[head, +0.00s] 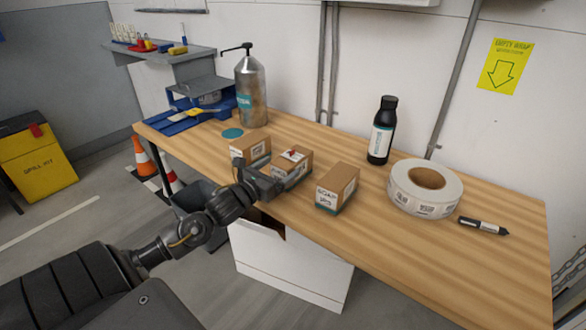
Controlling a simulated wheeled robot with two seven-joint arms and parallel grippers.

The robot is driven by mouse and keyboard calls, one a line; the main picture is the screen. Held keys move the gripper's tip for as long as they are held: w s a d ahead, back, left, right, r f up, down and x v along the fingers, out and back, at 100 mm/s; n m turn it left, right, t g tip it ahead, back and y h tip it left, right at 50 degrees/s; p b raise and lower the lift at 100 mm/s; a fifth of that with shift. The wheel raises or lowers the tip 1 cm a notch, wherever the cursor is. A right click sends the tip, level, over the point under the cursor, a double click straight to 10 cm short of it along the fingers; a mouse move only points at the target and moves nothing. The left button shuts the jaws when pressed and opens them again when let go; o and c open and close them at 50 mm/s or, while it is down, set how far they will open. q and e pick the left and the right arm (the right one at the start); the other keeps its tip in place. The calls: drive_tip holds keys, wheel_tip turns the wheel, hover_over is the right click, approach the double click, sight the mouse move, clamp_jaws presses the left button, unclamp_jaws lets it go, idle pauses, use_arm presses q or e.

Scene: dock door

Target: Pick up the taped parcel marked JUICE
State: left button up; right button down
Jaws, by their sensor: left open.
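Three small brown parcels stand in a row on the wooden workbench (470,235). The right parcel (338,187) has a front label that seems to read SOAP. I cannot make out JUICE on any of them. My left gripper (262,178) is open at the bench's front edge, close in front of the left and middle parcels, and partly hides them. Whether it touches either is unclear. My right gripper is out of view.
A metal pump bottle (249,90) and a blue device (190,112) stand at the back left. A black bottle (381,135), a label roll (424,188) and a marker (483,226) are on the right. A white drawer unit (290,265) is under the bench.

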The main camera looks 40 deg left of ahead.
sight(287, 159)
use_arm(q)
drive_tip(key=w, duration=0.3)
drive_tip(key=shift+w+a+r, duration=0.1)
drive_tip(key=shift+w+r, duration=0.25)
drive_tip(key=shift+w, duration=0.05)
drive_tip(key=shift+w+f, duration=0.1)
drive_tip(key=shift+w, duration=0.4)
drive_tip(key=c, duration=1.3)
